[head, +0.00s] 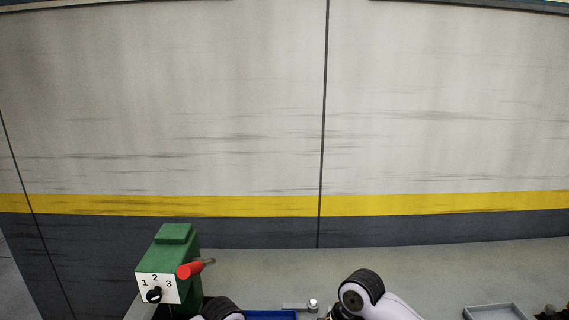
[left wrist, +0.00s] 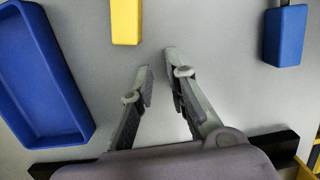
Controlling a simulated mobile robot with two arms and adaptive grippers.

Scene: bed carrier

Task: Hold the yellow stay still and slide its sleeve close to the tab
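A yellow block-like piece (left wrist: 126,22), perhaps part of the yellow stay, enters at the top of the left wrist view. Its far end is cut off by the frame. My left gripper (left wrist: 157,66) is open and empty, with a gap between its fingertips. It points toward the grey surface, below and slightly right of the yellow piece, and does not touch it in the picture. I cannot make out a separate sleeve or tab. The yellow piece does not show in the head view. My right gripper is not clearly visible.
A blue tray (left wrist: 40,80) lies left and a blue block (left wrist: 285,36) right in the left wrist view. In the head view, a green box (head: 168,252) has a numbered dial and a red-handled lever (head: 190,270). A grey tray (head: 495,312) is at lower right.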

